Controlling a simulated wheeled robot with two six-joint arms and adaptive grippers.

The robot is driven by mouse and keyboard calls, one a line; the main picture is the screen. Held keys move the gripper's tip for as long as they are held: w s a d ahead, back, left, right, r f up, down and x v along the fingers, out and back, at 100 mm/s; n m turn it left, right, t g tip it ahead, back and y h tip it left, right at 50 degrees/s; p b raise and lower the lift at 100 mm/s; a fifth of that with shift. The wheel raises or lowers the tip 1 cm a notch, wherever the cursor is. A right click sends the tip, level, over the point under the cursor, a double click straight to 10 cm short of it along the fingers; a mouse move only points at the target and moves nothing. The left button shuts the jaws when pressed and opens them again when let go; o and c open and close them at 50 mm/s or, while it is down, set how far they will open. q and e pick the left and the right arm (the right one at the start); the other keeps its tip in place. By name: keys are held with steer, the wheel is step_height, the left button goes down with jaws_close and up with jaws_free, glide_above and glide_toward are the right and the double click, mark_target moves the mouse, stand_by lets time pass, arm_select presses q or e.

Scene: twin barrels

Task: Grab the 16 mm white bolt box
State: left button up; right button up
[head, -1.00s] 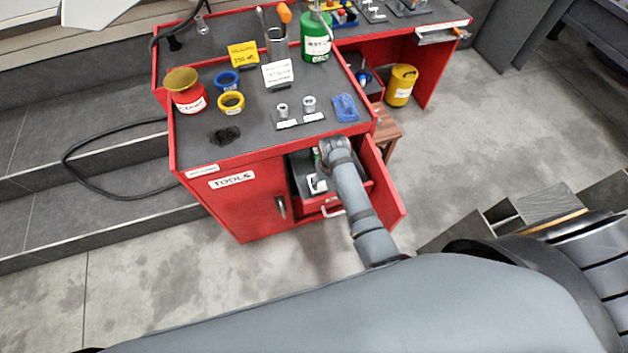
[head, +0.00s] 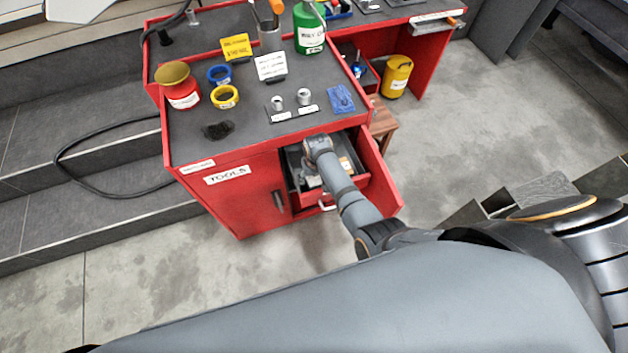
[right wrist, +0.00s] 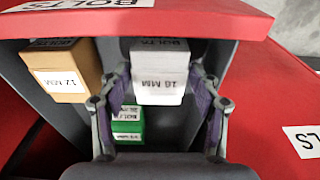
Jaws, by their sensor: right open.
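The white bolt box (right wrist: 157,80), labelled "16 MM", sits in the open red drawer in the right wrist view. My right gripper (right wrist: 159,82) is open, with one finger on each side of the white box in the picture. Whether the fingers touch the box is not clear. A tan box (right wrist: 67,80) labelled "12 MM" is to its left, and a green bolt box (right wrist: 128,124) shows below it between the fingers. In the head view my right wrist covers part of the drawer (head: 327,196), and the fingers are mostly hidden. My left gripper is not in view.
The drawer walls surround the boxes closely. The red cabinet's open door (head: 382,172) stands right of the drawer. Rings, signs and a green bottle (head: 308,30) stand on the cabinet top. A wooden stool (head: 384,118) is behind the door.

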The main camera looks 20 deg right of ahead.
mark_target(314, 177)
steer(key=shift+w+f, duration=0.2)
steer(key=shift+f, duration=0.9)
steer(key=shift+r, duration=0.1)
steer(key=c, duration=1.2)
steer(key=shift+c, duration=0.2)
step_height(314, 177, up, 18)
steer(key=p, duration=1.8)
